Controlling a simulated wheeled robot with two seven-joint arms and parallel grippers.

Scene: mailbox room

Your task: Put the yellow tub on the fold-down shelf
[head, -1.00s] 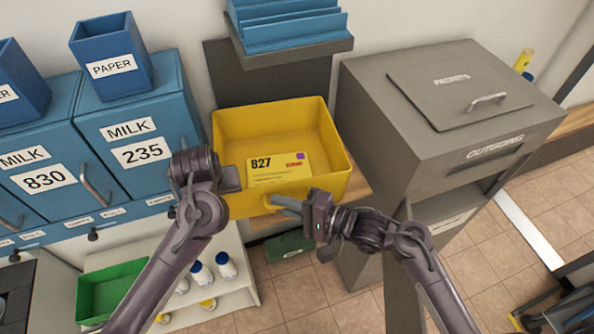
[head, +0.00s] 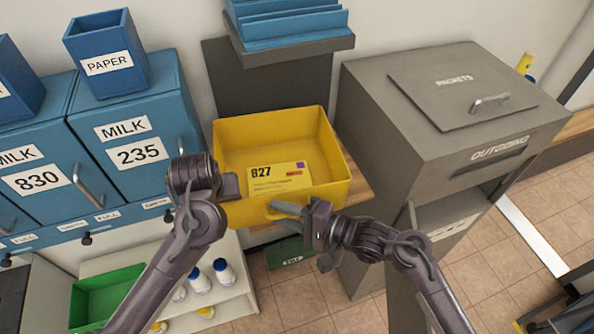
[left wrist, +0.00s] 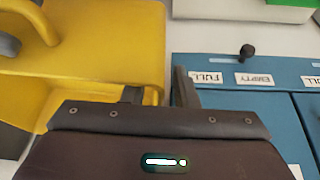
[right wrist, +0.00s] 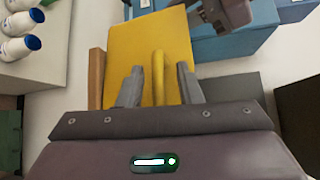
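The yellow tub (head: 330,150) sits over the wooden fold-down shelf (head: 357,190), whose board shows past the tub's right side and below its front; I cannot tell whether they touch. A yellow card marked 827 (head: 278,180) lies in the tub. My right gripper (head: 285,209) is at the tub's front. In the right wrist view its fingers (right wrist: 160,88) stand apart on both sides of the tub's yellow handle (right wrist: 158,72). My left gripper (head: 230,187) is at the tub's left front corner. In the left wrist view its fingers (left wrist: 158,93) are apart beside the tub's edge.
A grey outgoing packets box (head: 440,120) stands close on the right. Blue milk boxes (head: 130,140) stand on the left. A dark ledge with blue racks (head: 290,50) overhangs behind the tub. A green bin (head: 105,295) and white bottles (head: 222,270) are below left.

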